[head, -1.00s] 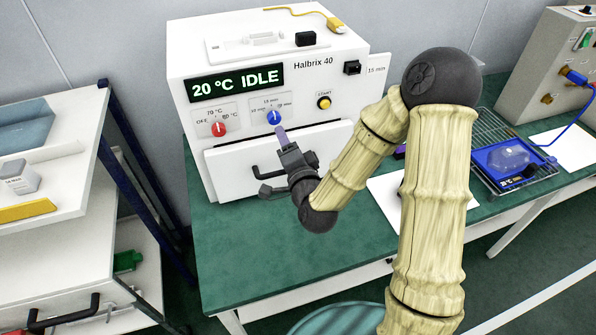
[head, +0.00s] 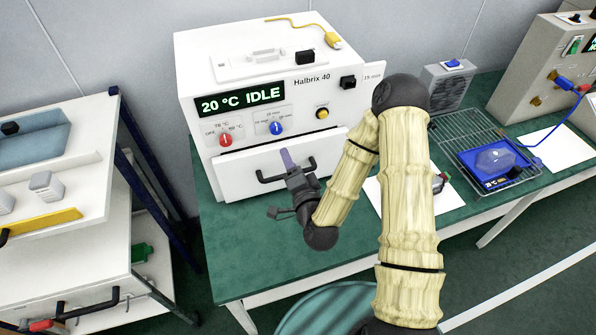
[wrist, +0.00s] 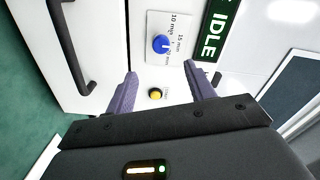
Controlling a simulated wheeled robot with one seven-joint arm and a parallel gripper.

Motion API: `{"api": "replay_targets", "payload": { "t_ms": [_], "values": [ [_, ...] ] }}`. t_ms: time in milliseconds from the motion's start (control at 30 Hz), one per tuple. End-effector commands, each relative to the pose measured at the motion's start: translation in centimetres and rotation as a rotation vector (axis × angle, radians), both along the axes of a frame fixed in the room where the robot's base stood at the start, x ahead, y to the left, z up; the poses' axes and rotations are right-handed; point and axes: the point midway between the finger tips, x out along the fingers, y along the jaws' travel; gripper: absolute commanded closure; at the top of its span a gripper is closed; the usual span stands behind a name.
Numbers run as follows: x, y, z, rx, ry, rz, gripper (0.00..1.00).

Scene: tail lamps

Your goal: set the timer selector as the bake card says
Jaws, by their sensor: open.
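The timer selector is a blue knob (head: 277,128) on the white oven's front panel, with a 15 min label above it. It also shows in the wrist view (wrist: 162,44), beyond the fingertips and apart from them. Its exact pointer setting is too small to tell. My gripper (head: 288,158) is in front of the oven, just below the knob. Its purple fingers are spread with nothing between them in the wrist view (wrist: 161,75). A small white card (head: 372,77) at the oven's upper right edge seems to read 15 min.
Left of the selector is a red knob (head: 225,140); to its right is a yellow button (head: 322,113). The display (head: 240,101) reads 20 °C IDLE. A black drawer handle (head: 270,178) lies below. A wire rack (head: 470,128) and blue device (head: 497,160) stand right.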

Motion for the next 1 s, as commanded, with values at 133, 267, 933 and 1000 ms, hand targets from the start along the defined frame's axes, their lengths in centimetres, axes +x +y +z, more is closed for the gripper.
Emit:
{"api": "replay_targets", "payload": {
  "t_ms": [133,267,933,1000],
  "values": [
    [-0.6,-0.3,0.2,0.000,0.006,0.001,0.46],
    [-1.1,-0.4,0.2,-0.001,0.005,0.002,0.46],
    [-4.0,-1.3,-0.3,0.003,0.018,0.001,0.46],
    [-4.3,-1.4,-0.2,0.004,0.015,-0.001,0.46]
  ]
}}
